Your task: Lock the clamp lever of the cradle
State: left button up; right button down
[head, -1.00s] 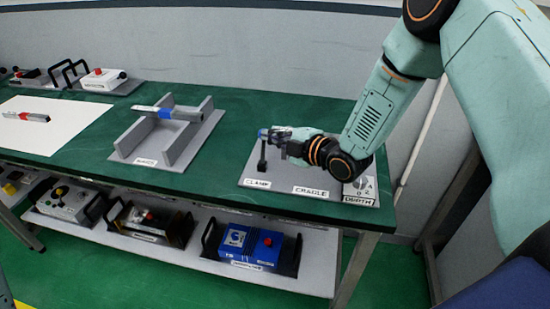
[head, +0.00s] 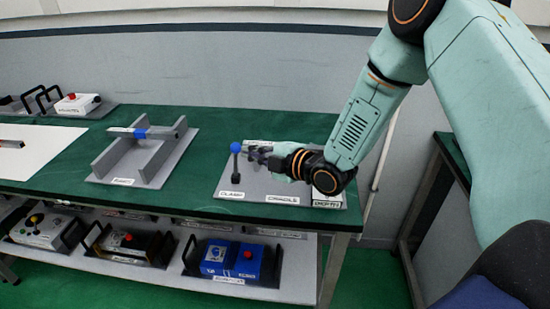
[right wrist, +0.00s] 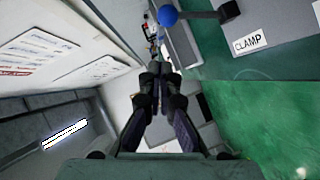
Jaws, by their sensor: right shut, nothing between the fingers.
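The clamp lever is a dark upright post with a blue ball (head: 236,147) on top. It stands at the left of the grey cradle plate (head: 228,193), behind the label "CLAMP". In the right wrist view the blue ball (right wrist: 167,15) shows at the top, with its dark stem running right toward the label. My right gripper (head: 254,153) is shut and empty, just right of the ball and apparently apart from it. Its closed fingertips (right wrist: 157,70) point below the ball in the wrist view. The gripper and forearm hide part of the cradle. My left gripper is not in view.
A grey two-walled stand (head: 150,160) with a blue-and-grey piece across it stands on the green table (head: 210,130) to the left. A white sheet (head: 50,150) lies farther left. A depth dial block (head: 328,200) sits at the plate's right. Boxes fill the shelf below.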

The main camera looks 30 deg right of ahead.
jog(key=shift+r+p+v, duration=0.25)
jog(key=shift+p+v, duration=0.25)
jog(key=shift+v, duration=2.8)
jog(key=s+a+f+m+g+h+b, duration=0.1)
jog(key=s+f+m+g+h+b, duration=0.15)
jog(key=s+f+m, duration=0.45)
jog(key=s+f+m+g+h+b, duration=0.2)
jog(key=s+f+m+g, duration=0.2)
jog(key=f+m, duration=0.65)
jog(key=s+a+f+m+g+h+b, duration=0.1)
jog(key=s+f+g+b, duration=0.6)
jog(key=s+f, duration=1.3)
jog(key=s+h+b, duration=0.1)
jog(key=s, duration=0.2)
jog(key=shift+s+a+f+m+b, duration=0.25)
jog(key=shift+s+f+m+b, duration=0.1)
jog(key=shift+s+f, duration=0.05)
